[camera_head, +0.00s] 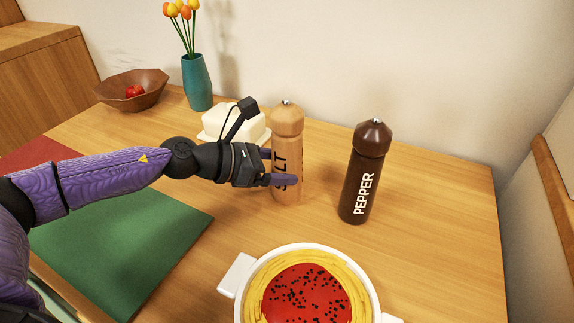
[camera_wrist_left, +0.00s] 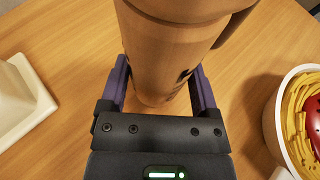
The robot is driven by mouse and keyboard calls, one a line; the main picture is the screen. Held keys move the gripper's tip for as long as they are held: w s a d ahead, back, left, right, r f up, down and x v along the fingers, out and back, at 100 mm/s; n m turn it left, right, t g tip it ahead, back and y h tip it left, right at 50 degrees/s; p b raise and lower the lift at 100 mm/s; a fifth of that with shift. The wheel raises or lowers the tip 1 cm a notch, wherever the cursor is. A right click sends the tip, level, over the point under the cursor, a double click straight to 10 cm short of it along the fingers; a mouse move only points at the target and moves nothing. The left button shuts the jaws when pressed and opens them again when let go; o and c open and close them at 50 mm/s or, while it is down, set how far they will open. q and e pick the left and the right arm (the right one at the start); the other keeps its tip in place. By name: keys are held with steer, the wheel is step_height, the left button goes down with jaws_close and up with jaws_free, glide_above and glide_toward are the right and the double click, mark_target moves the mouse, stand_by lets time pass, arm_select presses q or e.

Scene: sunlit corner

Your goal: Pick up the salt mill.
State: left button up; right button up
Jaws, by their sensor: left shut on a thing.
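The salt mill (camera_head: 287,125) is light wood with dark letters, of which "LT" shows. It stands upright on the table to the left of the dark pepper mill (camera_head: 365,170). My left gripper (camera_head: 282,167) comes in from the left and is shut on the salt mill's body, with a finger on either side. In the left wrist view the salt mill (camera_wrist_left: 165,55) rises between the two purple fingers (camera_wrist_left: 160,85). The fingers hide part of its lettering. Whether its base touches the table I cannot tell for sure. My right gripper is not in view.
A white pot of pasta with red sauce (camera_head: 250,262) stands at the front. A white butter dish (camera_head: 222,118) is behind my left gripper. A teal vase (camera_head: 197,85) and a wooden bowl (camera_head: 150,95) stand at the back left. The table's right side (camera_head: 440,210) is clear.

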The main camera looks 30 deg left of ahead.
arm_select(q)
jaws_close()
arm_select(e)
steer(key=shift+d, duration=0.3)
